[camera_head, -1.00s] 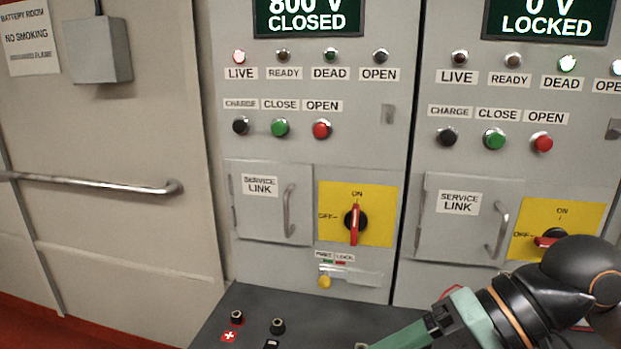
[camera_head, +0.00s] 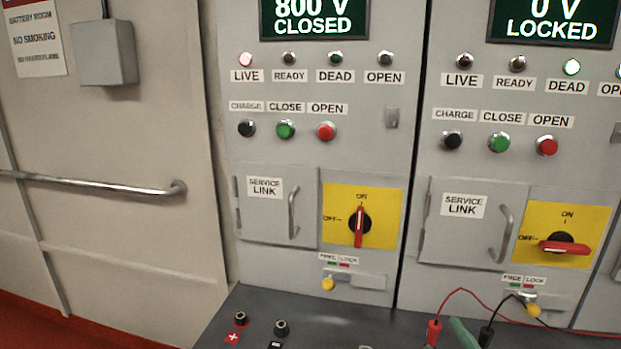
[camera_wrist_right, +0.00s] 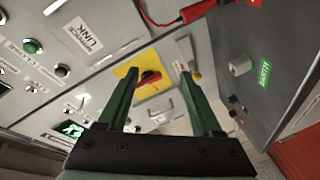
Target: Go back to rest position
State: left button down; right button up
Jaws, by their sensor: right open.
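My right gripper (camera_wrist_right: 160,73) is open in the right wrist view, its two green fingers apart with nothing seen between them. Beyond the fingers is a yellow switch plate with a red handle (camera_wrist_right: 150,78). In the head view only a green piece, probably of my right gripper (camera_head: 463,333), shows at the bottom edge, between a red probe (camera_head: 433,333) and a black probe (camera_head: 486,336). My left gripper is not in view.
The left cabinet's display (camera_head: 314,18) reads 800 V CLOSED, its red handle (camera_head: 359,227) upright at ON. The right display (camera_head: 553,22) reads 0 V LOCKED, its handle (camera_head: 563,248) horizontal at OFF. A dark ledge (camera_head: 330,325) runs below. A door bar (camera_head: 100,185) is at left.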

jog(key=s+f+m+g, duration=1)
jog(key=s+f+g, duration=0.4)
jog(key=s+f, duration=0.85)
jog(key=w+a+f+t+y+p, duration=0.1)
jog(key=w+a+f+t, duration=0.3)
jog(key=f, duration=0.5)
jog(key=shift+w+f+t+y+p, duration=0.15)
jog(key=shift+w+t+y+p, duration=0.35)
jog(key=shift+w+t, duration=0.55)
jog(key=shift+s, duration=0.2)
